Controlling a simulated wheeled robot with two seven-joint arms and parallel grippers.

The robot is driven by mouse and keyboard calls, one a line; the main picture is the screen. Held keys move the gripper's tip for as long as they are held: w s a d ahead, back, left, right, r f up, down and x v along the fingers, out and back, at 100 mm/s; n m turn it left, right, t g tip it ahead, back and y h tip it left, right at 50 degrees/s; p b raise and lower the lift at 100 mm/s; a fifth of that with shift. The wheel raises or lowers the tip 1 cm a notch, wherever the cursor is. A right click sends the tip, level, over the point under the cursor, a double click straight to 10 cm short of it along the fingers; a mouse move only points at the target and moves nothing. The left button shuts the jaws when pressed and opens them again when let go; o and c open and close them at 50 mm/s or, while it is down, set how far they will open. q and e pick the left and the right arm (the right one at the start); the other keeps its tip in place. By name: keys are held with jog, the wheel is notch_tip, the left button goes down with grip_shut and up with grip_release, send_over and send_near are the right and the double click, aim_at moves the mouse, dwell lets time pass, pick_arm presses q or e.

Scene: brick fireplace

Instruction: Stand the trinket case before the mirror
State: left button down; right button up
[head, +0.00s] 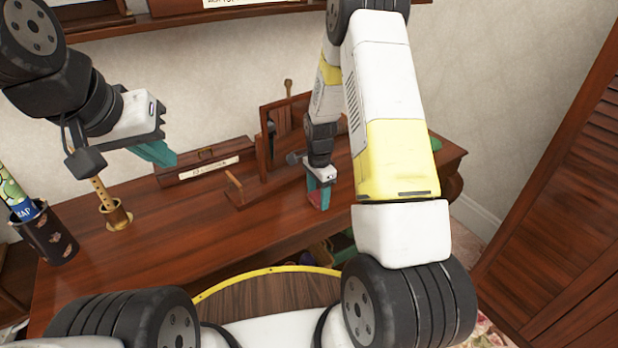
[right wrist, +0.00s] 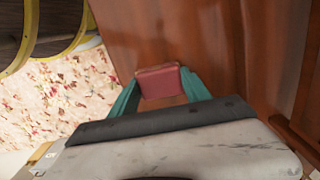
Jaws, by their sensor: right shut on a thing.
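The trinket case looks like a small dull-red box (right wrist: 158,82), held between the teal fingers of my right gripper (right wrist: 160,92) in the right wrist view. In the head view my right gripper (head: 319,193) is low over the right part of the desk, and a sliver of red (head: 311,184) shows at its fingers. I cannot tell whether the case touches the desk. A dark upright wooden frame (head: 266,147) behind and left of it may be the mirror; my right arm partly hides it. My left gripper (head: 155,152) hangs above the desk's left side, its finger gap unclear.
The wooden desk (head: 150,240) has clear room at its front middle. A labelled wooden box (head: 205,172) stands at the back. A brass holder (head: 116,217) and a dark cup (head: 50,238) with rolled papers are at left. A louvred wooden door (head: 560,200) is at right.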

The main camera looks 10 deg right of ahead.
jog(key=shift+f, duration=0.1)
jog(key=o, duration=1.3)
jog(key=shift+o, duration=0.2)
notch_tip(320, 180, up, 12)
notch_tip(320, 180, up, 8)
jog(key=f+n+t, duration=0.1)
jog(key=n, duration=0.1)
send_over(318, 196)
jog(key=s, duration=0.2)
jog(key=s+a+r+n+t+y, duration=0.1)
jog(key=s+r+n+t, duration=0.1)
jog(key=s+r+n, duration=0.4)
jog(key=s+a+r+n+t+y, duration=0.1)
jog(key=s+r+n+t, duration=0.2)
jog(key=s+r+n, duration=0.3)
jog(key=s+r, duration=0.5)
jog(key=s, duration=0.5)
jog(key=shift+n, duration=0.3)
